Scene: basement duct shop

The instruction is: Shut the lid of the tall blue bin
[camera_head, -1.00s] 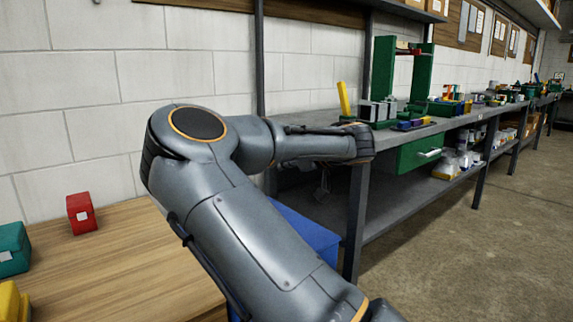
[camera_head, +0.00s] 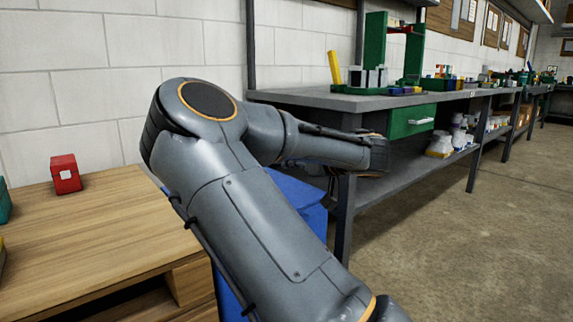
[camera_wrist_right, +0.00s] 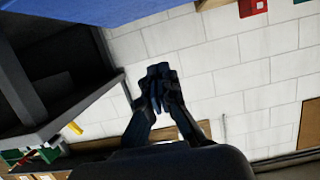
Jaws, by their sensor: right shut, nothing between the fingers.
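The tall blue bin (camera_head: 308,207) stands between the wooden table and the metal workbench. My right arm covers much of it in the head view, and I cannot tell how its lid sits. A broad blue surface (camera_wrist_right: 95,12), apparently part of the bin, crosses the top of the right wrist view. My right gripper (camera_wrist_right: 158,82) is shut and empty, with its fingertips together against the background of the white wall and apart from the blue surface in that picture. In the head view its fingers are hidden behind the wrist. My left gripper is not in view.
A wooden table (camera_head: 95,235) with a red block (camera_head: 65,174) is at the left. The metal workbench (camera_head: 400,101) runs back along the wall, its near leg close beside the bin. A green drawer (camera_head: 408,122) sits under its top. Open floor (camera_head: 470,245) lies at the right.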

